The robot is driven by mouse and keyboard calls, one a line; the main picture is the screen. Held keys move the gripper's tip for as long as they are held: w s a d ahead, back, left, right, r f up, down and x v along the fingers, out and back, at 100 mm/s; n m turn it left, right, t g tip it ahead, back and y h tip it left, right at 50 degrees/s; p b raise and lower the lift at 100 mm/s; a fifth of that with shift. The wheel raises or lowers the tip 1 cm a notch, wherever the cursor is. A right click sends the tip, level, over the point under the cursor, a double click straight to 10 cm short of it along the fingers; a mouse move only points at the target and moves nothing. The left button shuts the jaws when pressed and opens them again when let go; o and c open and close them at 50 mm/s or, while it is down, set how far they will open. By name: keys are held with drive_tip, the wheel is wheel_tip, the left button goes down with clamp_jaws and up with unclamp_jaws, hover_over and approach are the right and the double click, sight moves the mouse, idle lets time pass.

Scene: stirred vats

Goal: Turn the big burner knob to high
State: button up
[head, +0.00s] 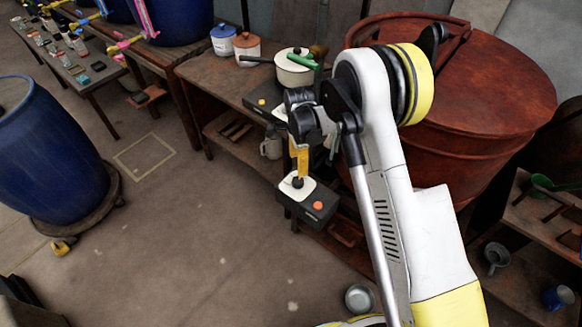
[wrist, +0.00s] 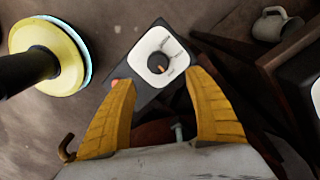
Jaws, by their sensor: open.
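A dark control box (head: 318,202) with a white dial plate (head: 284,187), a small dark knob (head: 297,183) and an orange button stands below my gripper (head: 299,158). In the wrist view, the knob (wrist: 157,63) sits at the middle of the white plate (wrist: 152,43), with an orange mark on its lower right side. The dial lettering is too small to read. My gripper (wrist: 160,80) is open, its two yellow fingers spread either side of the plate's lower part. They appear apart from the knob. I cannot tell if this is the big burner's knob.
A white pot (head: 294,70) with a green-handled tool stands on the bench behind, near a dark unit with a yellow button (head: 262,102). A large red vat (head: 455,100) is at the right. A grey mug (wrist: 269,25) shows in the wrist view. Open floor lies left.

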sight(299, 180)
drive_tip(key=f+b, duration=0.1)
drive_tip(key=f, duration=0.2)
drive_tip(key=f+b, duration=0.2)
drive_tip(key=f, duration=0.2)
drive_tip(key=f+b, duration=0.1)
drive_tip(key=f, duration=0.2)
drive_tip(key=shift+s+d+f, duration=0.2)
drive_tip(key=shift+s, duration=0.15)
drive_tip(key=shift+c, duration=0.6)
drive_tip(key=c, duration=1.1)
